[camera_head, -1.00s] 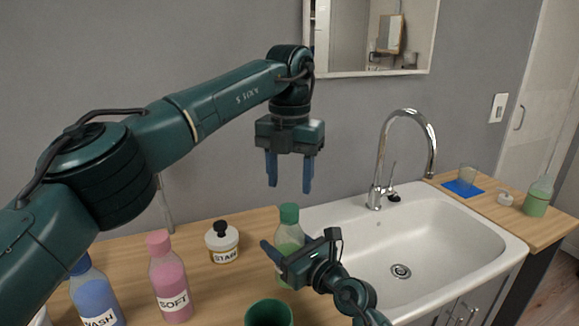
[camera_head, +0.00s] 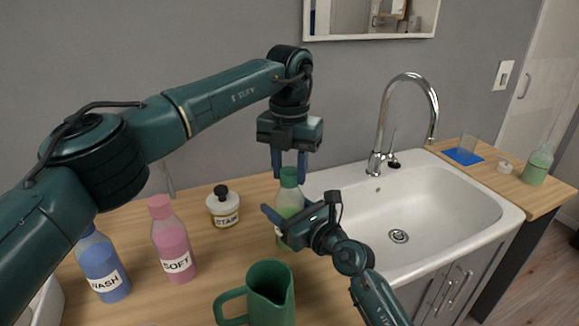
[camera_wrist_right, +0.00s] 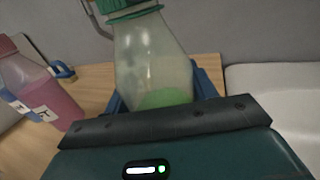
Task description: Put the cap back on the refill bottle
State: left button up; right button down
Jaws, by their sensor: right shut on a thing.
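A clear bottle with green liquid (camera_head: 288,204), apparently the refill bottle, stands upright on the counter beside the sink. A green cap (camera_head: 289,176) sits on its neck. My right gripper (camera_head: 281,222) is shut around the bottle's body, which also shows between its blue fingers in the right wrist view (camera_wrist_right: 150,62). My left gripper (camera_head: 289,172) points down from above, its two fingertips on either side of the cap. I cannot tell whether they touch it.
A green jug (camera_head: 270,292) stands in front of the bottle. A STAIN jar (camera_head: 223,207), a pink SOFT bottle (camera_head: 172,243) and a blue WASH bottle (camera_head: 102,268) stand left. The sink (camera_head: 440,205) is right. Beyond it are a blue mat (camera_head: 461,157) and another green bottle (camera_head: 538,167).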

pick_arm(q)
jog(key=c, duration=0.6)
jog(key=o, duration=1.2)
jog(key=shift+c, duration=0.2)
notch_tip(320, 180, up, 12)
pick_arm(e)
jog(key=shift+c, duration=2)
grip_release()
jog(key=shift+s+d, duration=0.1)
